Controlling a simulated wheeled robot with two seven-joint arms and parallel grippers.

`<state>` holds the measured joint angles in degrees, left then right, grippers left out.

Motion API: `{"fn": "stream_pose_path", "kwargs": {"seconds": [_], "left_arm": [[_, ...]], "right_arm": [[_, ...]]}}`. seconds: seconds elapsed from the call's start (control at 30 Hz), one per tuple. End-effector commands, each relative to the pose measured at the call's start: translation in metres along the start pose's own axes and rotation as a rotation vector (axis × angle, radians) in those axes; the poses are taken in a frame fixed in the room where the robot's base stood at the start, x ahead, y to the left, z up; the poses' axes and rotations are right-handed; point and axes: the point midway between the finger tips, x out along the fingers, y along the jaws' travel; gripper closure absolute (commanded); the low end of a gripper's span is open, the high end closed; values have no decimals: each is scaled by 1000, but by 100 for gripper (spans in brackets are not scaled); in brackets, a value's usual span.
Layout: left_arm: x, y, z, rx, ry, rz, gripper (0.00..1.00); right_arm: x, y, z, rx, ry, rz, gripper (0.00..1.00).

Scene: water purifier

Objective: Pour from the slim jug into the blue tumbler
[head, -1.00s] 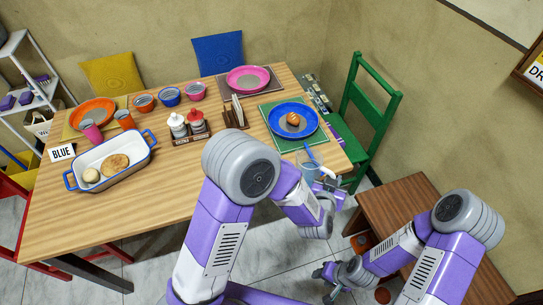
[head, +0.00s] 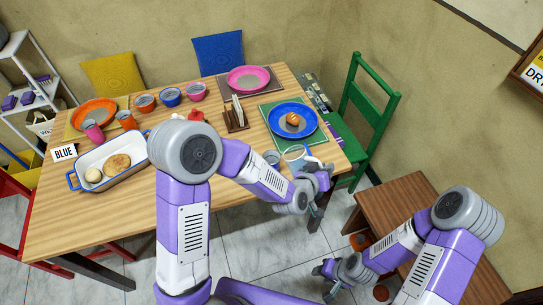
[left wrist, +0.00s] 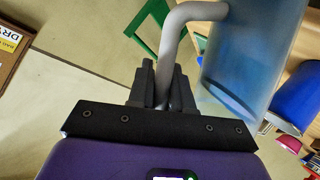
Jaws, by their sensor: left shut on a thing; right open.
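The slim jug (head: 296,156) is translucent with a pale handle, over the table's front right part. It looks bluish in the left wrist view (left wrist: 255,60). My left gripper (head: 315,174) is shut on its handle; in the left wrist view the dark fingers (left wrist: 160,88) close around the grey handle. I cannot tell how far the jug tilts. A small cup with a greyish top (head: 272,157), probably the blue tumbler, is just left of the jug, partly hidden by my left arm. My right gripper (head: 330,276) is open and empty, low beside the brown side table.
A blue plate with an orange round item (head: 292,119) lies behind the jug. A napkin holder (head: 236,117) stands left of it. A baking dish (head: 85,163) and several coloured cups are further left. A green chair (head: 362,115) stands at right.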

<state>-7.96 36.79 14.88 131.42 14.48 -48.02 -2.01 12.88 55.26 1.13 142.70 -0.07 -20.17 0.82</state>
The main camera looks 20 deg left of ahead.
Motion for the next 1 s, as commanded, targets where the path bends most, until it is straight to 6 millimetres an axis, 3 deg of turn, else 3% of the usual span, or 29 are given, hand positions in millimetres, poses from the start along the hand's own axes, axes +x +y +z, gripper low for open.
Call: {"fn": "stream_pose_path", "kwargs": {"seconds": [0.37,1.0], "left_arm": [[-2,-13,-13,-168,-33,69,100],[-2,-15,-16,-231,-47,98,100]], "right_arm": [[-5,-2,0,0,0,0,57],[-7,-2,0,0,0,0,57]]}}
